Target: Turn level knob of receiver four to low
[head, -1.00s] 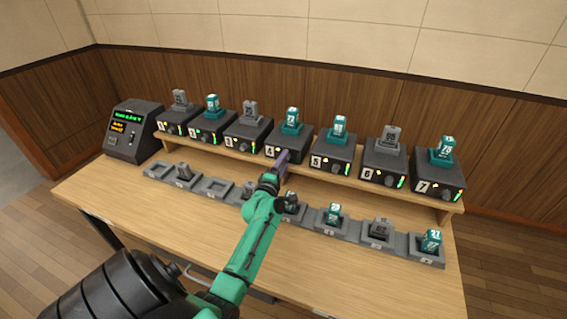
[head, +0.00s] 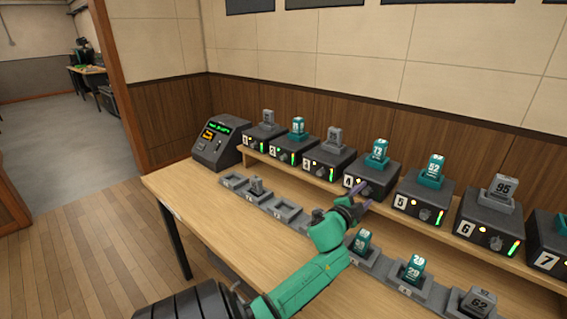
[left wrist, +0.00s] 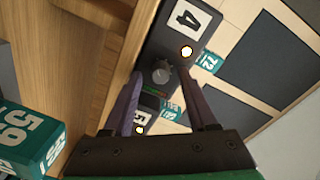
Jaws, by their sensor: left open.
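Receiver four (head: 381,174) is a dark box with a white "4" label on the raised shelf, with a teal numbered pack standing in its top. In the left wrist view its level knob (left wrist: 161,72) is a small dark round knob beside a lit yellow lamp (left wrist: 186,52). My left gripper (head: 362,195) is in front of this receiver with its fingers apart. In the left wrist view the left gripper (left wrist: 160,103) shows open and empty, the knob just beyond and between its fingertips. In the head view the fingers partly cover the knob. My right gripper is not in view.
Receiver three (head: 329,160) and receiver five (head: 422,201) stand close on either side. A row of grey cradles (head: 288,211), some holding packs, lies on the table below the shelf. A console (head: 215,142) with a lit screen stands at the left end.

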